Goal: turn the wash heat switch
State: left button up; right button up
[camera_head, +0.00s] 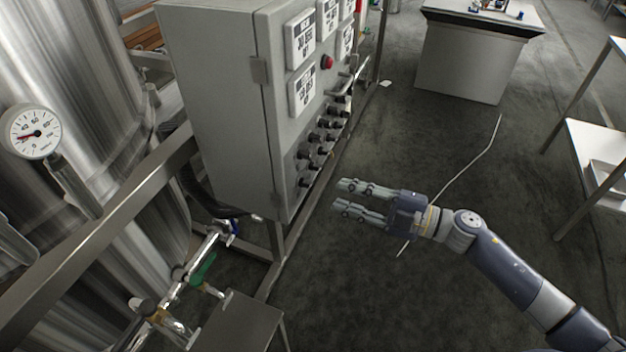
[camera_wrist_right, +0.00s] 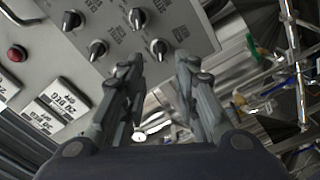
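A grey control cabinet (camera_head: 225,110) has rows of small dark rotary switches (camera_head: 322,138) low on its front panel. Their labels are too small to read, so I cannot tell which one is the wash heat switch. In the right wrist view, several switches show, one (camera_wrist_right: 159,48) just beyond the fingertips and another (camera_wrist_right: 97,49) to its left. My right gripper (camera_head: 340,194) is in front of the panel, to the right of the switches and apart from them. Its fingers are spread and empty, also in the wrist view (camera_wrist_right: 159,64). My left gripper is out of view.
A red button (camera_head: 327,62) and white display units (camera_head: 303,90) sit higher on the panel. Steel tanks, a gauge (camera_head: 32,132) and valve pipes (camera_head: 205,262) stand left. A bench (camera_head: 468,65) is at the back.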

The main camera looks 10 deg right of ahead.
aim_at(311, 185)
jog(key=x, duration=0.5)
jog(key=shift+w+a+p, duration=0.1)
jog(key=shift+w+p, duration=0.2)
jog(key=shift+p, duration=0.1)
jog(key=shift+x, duration=1.15)
jog(key=shift+f, duration=0.1)
jog(key=c, duration=0.7)
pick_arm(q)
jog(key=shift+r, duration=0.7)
pick_arm(e)
grip_shut()
